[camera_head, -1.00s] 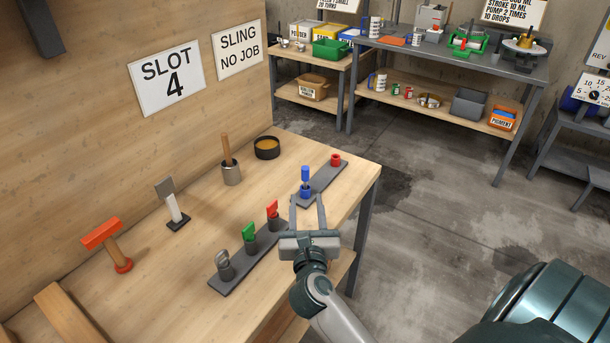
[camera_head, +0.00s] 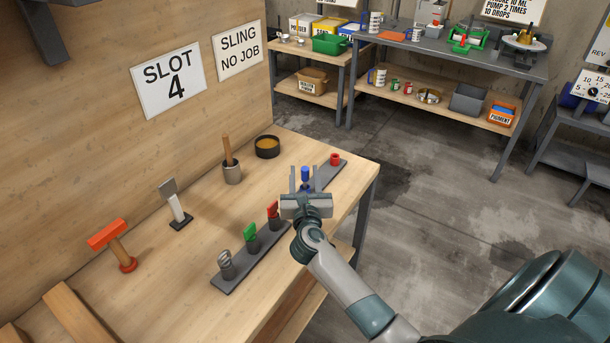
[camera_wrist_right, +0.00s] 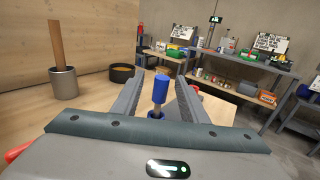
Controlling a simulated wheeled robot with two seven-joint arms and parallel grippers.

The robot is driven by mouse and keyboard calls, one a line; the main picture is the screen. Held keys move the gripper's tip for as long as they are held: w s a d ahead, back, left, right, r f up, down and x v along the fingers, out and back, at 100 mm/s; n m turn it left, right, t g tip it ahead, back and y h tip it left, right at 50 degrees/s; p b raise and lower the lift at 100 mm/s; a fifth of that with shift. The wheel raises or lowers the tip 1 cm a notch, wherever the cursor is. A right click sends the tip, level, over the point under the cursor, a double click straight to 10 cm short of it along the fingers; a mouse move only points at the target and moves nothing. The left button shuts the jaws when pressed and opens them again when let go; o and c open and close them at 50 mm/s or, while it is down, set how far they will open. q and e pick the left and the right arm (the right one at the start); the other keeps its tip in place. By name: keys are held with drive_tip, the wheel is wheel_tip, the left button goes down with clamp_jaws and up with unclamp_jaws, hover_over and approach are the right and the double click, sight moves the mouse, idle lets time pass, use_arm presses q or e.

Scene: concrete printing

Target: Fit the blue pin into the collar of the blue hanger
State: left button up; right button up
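The blue pin (camera_head: 305,173) stands upright in a blue socket on a dark grey strip (camera_head: 325,174) on the wooden bench. It also shows in the right wrist view (camera_wrist_right: 160,90), with a metallic lower part. My right gripper (camera_head: 305,180) is open, its two fingers on either side of the pin; the pin shows between the fingers in the wrist view too (camera_wrist_right: 159,84). I see a gap on each side, so it is not gripped. I cannot make out a blue hanger. My left gripper is not in view.
A red socket (camera_head: 335,158) stands at the strip's far end. A nearer strip (camera_head: 236,281) holds grey, green and red pieces. A cup with a wooden handle (camera_head: 232,173), a dark bowl (camera_head: 267,147), a scraper and a red-orange tool stand further left.

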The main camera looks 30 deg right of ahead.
drive_tip(key=shift+w+d, duration=0.1)
drive_tip(key=shift+w, duration=0.1)
drive_tip(key=shift+w+d, duration=0.25)
drive_tip(key=shift+w, duration=0.1)
drive_tip(key=shift+f+p+x, duration=0.15)
drive_tip(key=shift+p+x, duration=0.25)
drive_tip(key=shift+x, duration=0.7)
drive_tip(key=shift+f+p+x, duration=0.15)
drive_tip(key=shift+p+x, duration=0.25)
drive_tip(key=shift+x, duration=0.7)
drive_tip(key=shift+d, duration=0.1)
clamp_jaws()
